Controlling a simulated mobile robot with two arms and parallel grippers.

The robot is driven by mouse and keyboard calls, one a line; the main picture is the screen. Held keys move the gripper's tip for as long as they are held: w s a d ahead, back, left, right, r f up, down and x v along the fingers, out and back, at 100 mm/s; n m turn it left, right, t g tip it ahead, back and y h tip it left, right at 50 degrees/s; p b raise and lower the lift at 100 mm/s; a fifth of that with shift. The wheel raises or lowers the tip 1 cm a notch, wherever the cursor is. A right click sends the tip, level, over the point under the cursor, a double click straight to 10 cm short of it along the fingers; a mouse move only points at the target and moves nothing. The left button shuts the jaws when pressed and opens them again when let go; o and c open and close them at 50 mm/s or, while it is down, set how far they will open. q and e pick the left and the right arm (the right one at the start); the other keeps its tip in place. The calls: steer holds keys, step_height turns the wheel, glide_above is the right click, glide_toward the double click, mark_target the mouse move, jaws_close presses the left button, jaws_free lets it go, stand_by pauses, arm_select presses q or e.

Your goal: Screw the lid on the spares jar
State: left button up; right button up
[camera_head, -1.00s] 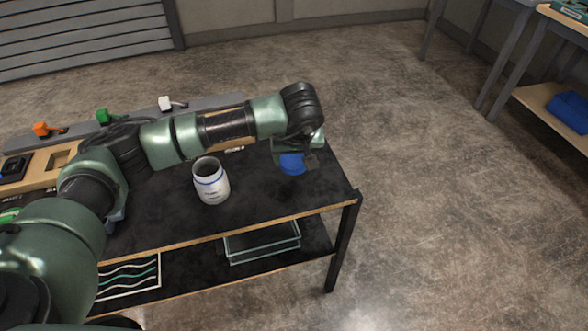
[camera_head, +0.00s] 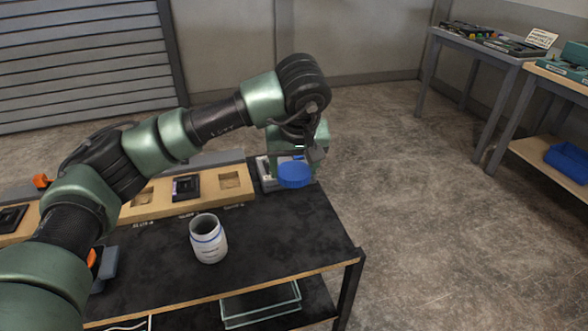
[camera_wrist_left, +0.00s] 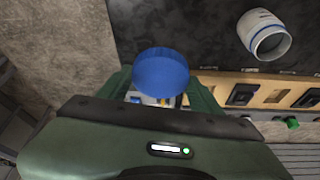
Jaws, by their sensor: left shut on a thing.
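The spares jar (camera_head: 208,240) is white with a blue band and stands upright and open on the black table top. It also shows in the left wrist view (camera_wrist_left: 265,36) at the upper right. The blue lid (camera_head: 294,175) is in my left gripper (camera_head: 298,158), which is shut on it and holds it to the right of the jar, towards the table's far right corner. In the left wrist view the lid (camera_wrist_left: 160,72) sits between the fingers. The lid is apart from the jar. My right gripper is not in view.
A wooden strip with recesses (camera_head: 168,191) runs along the table's back edge, with a grey tray (camera_head: 266,176) near its right end. Glass-like trays (camera_head: 262,305) lie on the lower shelf. Other benches (camera_head: 490,50) stand far right. The table top right of the jar is clear.

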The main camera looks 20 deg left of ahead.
arm_select(q)
steer(key=s+a+f+m+h, duration=0.1)
steer(key=s+f+m, duration=0.4)
steer(key=s, duration=0.8)
step_height(320, 180, down, 2)
steer(key=shift+a+f+h, duration=0.25)
steer(key=shift+a+h, duration=0.15)
steer(key=shift+a, duration=0.15)
steer(key=shift+s, duration=0.15)
